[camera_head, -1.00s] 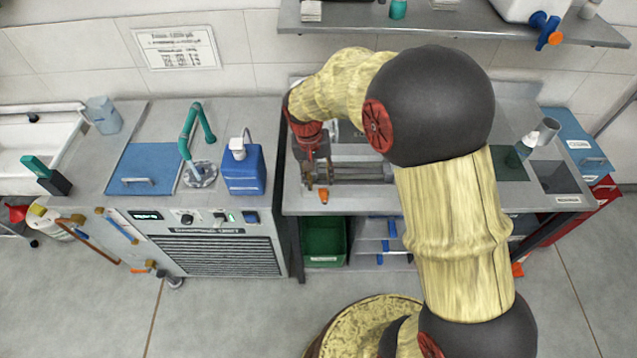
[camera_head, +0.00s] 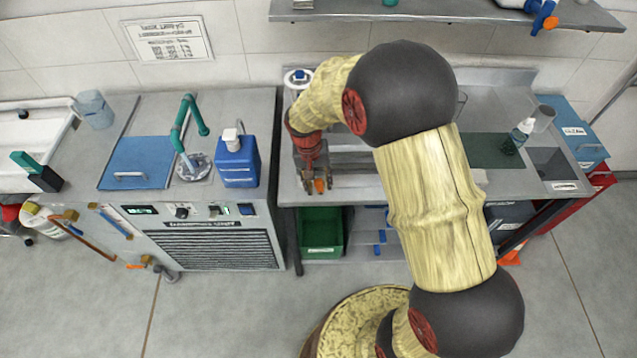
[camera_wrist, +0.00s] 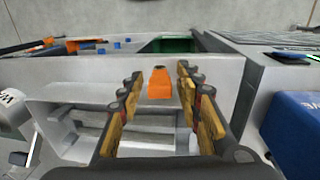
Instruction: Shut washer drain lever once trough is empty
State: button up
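An orange lever (camera_head: 320,185) sits at the front edge of the steel bench. My gripper (camera_head: 317,187) is over that edge, open, with its fingers pointing toward the lever. In the wrist view the orange lever (camera_wrist: 160,84) appears between the two spread fingers (camera_wrist: 160,100), with a gap on both sides. The steel trough with rollers (camera_wrist: 80,92) lies beside and below the fingers in the wrist view. My arm hides much of it in the head view. I cannot tell whether liquid is in it.
A blue canister (camera_head: 237,165) stands left of my gripper on the neighbouring unit (camera_head: 215,245). A green bin (camera_head: 322,230) sits below the bench. A spray bottle (camera_head: 515,138) stands at the right.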

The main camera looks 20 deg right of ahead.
jog(key=shift+c, duration=1.2)
grip_shut()
jog(key=shift+s, duration=0.1)
jog(key=shift+d+r+y+p, duration=0.1)
jog(key=shift+d+y+p, duration=0.1)
jog(key=shift+y+p, duration=0.25)
jog(key=shift+d+y, duration=0.1)
jog(key=shift+y, duration=0.35)
jog(key=shift+o, duration=1.2)
grip_release()
